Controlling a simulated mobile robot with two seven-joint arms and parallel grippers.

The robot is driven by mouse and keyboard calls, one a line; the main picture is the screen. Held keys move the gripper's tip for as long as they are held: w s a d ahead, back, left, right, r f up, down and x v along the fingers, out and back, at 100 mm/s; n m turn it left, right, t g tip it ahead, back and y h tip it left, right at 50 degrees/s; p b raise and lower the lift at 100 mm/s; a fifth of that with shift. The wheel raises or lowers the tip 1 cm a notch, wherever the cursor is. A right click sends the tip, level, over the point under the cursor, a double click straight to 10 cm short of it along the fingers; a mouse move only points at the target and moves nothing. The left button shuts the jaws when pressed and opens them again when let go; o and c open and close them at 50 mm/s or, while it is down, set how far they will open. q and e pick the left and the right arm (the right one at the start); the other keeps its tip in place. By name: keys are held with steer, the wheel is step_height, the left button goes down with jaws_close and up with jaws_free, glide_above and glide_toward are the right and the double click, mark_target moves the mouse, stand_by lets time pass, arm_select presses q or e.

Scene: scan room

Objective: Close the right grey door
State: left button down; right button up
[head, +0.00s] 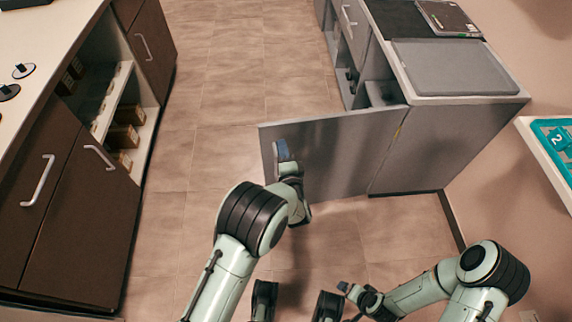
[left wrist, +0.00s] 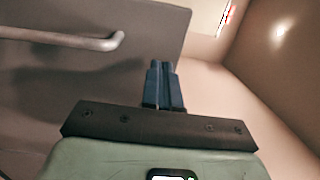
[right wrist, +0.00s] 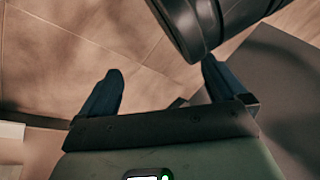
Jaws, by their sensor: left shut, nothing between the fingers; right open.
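The right grey door (head: 340,155) stands swung open from the grey cabinet, sticking out to the left over the floor. My left gripper (head: 282,150) is shut and empty, near the door's free edge on the robot's side. In the left wrist view its closed fingers (left wrist: 163,85) overlap the door panel (left wrist: 100,75) near its edge. A metal handle (left wrist: 75,40) shows on this face. I cannot tell whether the fingers touch the door. My right gripper (right wrist: 165,85) is open and empty, low in front; in the head view (head: 346,290) it is only partly clear.
The grey cabinet (head: 440,145) has a grey tray-like top (head: 455,68) and open shelf space behind the door. A dark brown cabinet (head: 85,210) lines the left side. Tiled floor (head: 225,90) is free between them. A white table (head: 545,150) juts in at right.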

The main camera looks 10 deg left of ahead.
mark_target(278, 131)
arm_select(q)
steer(key=shift+b+x, duration=0.45)
steer(key=shift+x, duration=1.45)
arm_select(e)
steer(key=shift+s+d+f+g, duration=0.15)
steer(key=shift+s+f+g, duration=0.1)
steer(key=shift+s+f, duration=0.45)
steer(key=shift+s+d+f+g, duration=0.1)
steer(key=shift+s+f+g, duration=0.15)
steer(key=shift+s+f, duration=0.35)
arm_select(q)
steer(key=shift+w, duration=0.1)
arm_select(e)
steer(key=shift+r, duration=0.1)
